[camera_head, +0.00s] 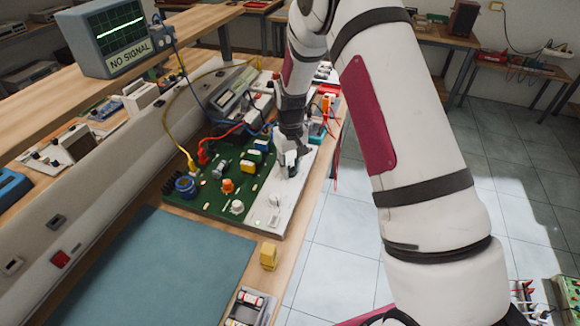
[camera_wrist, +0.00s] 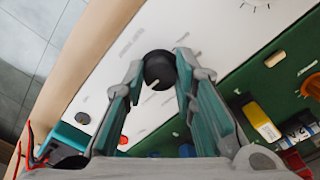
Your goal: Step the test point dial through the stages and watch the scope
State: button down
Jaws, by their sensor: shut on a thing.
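The test point dial (camera_wrist: 160,71) is a round black knob with a pale pointer mark on the white panel (camera_wrist: 118,58). In the wrist view my gripper (camera_wrist: 160,72) has a fingertip on each side of the knob and is shut on it. In the head view my gripper (camera_head: 290,160) is low over the white strip at the right of the green circuit board (camera_head: 222,202), and the dial is hidden there. The scope (camera_head: 108,38) stands on the shelf at the upper left.
A blue mat (camera_head: 150,268) covers the bench in front of the board. A yellow block (camera_head: 268,256) sits by the bench's right edge. Yellow, red and blue cables run around the board. Open tiled floor (camera_head: 345,235) lies to the right.

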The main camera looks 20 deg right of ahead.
aim_at(291, 169)
jog(key=shift+m, duration=0.6)
jog(key=c, duration=1.3)
grip_release()
notch_tip(291, 169, up, 12)
